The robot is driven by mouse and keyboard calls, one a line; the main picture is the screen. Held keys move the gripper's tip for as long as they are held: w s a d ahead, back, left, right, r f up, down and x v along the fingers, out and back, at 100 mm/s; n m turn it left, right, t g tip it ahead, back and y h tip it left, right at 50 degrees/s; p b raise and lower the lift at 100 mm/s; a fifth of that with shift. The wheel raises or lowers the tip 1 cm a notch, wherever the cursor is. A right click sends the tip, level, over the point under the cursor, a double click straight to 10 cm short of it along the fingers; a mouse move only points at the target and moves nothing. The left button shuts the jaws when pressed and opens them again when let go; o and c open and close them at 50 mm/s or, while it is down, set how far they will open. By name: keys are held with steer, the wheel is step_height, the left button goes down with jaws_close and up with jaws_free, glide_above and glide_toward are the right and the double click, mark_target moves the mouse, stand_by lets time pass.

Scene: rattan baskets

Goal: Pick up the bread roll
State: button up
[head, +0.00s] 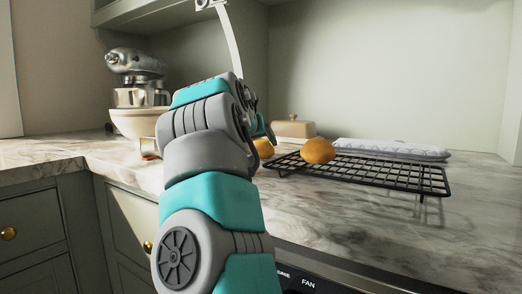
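A round, golden-brown bread roll (318,150) sits on the black wire rack (400,178), near its back left part. A second similar golden roll (264,149) shows just right of my arm, at the rack's left end, partly hidden. Whether it rests on the rack or the counter I cannot tell. My teal and grey arm rises through the middle of the head view, left of both rolls. My gripper's fingers do not show; the far end of the arm is hidden behind its nearer links.
A white patterned cloth (390,149) lies behind the rack, and a tan lidded dish (295,128) stands at the back. A stand mixer (137,72) and a pale bowl (135,122) stand left. The marble counter (350,225) is clear in front of the rack.

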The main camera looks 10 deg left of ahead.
mark_target(258, 142)
steer(key=c, duration=0.5)
steer(key=shift+r, duration=0.15)
steer(key=shift+c, duration=0.3)
step_height(258, 142, up, 9)
steer(key=p, duration=0.6)
steer(key=shift+d, duration=0.1)
steer(key=shift+r+p, duration=0.3)
steer(key=shift+r, duration=0.05)
